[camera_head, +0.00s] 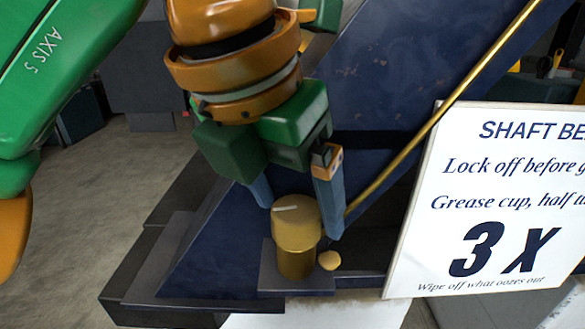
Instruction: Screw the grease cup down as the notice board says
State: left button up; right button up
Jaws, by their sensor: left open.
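The brass grease cup (296,228) stands upright on a small dark ledge of the blue frame. A pale mark shows on its top. My left gripper (298,215) comes down from above with its two blue-grey fingers apart, one at each side of the cup's cap. I cannot tell whether the fingers touch it. The white notice board (478,200) at the right reads "SHAFT BE…", "Lock off before g…", "Grease cup, half tu…", a large "3 X" and "Wipe off what oozes out". Its right part is cut off. My right gripper is not in view.
A thin brass pipe (440,110) slants from the top right down to the cup's area. A small brass knob (329,261) sits just right of the cup's base. The blue frame (370,70) rises behind. Open floor (110,190) lies at the left.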

pick_arm(q)
jog(key=shift+s+a, duration=0.1)
jog(key=shift+s, duration=0.35)
jog(key=shift+w, duration=0.15)
jog(key=c, duration=1.4)
jog(key=shift+o, duration=0.2)
jog(key=shift+m, duration=0.4)
jog(key=m, duration=0.2)
jog(key=m+g+h, duration=0.1)
jog(key=m, duration=0.1)
jog(key=shift+w+m+h, duration=0.1)
jog(key=shift+m+h, duration=0.2)
jog(key=shift+m, duration=0.1)
jog(key=m+g, duration=0.1)
jog(key=m, duration=0.1)
jog(key=m+g, duration=0.1)
jog(key=m, duration=0.2)
jog(key=shift+w+a+h, duration=0.1)
jog(key=shift+w+h, duration=0.05)
jog(key=shift+h, duration=0.15)
jog(key=shift+m+g, duration=0.3)
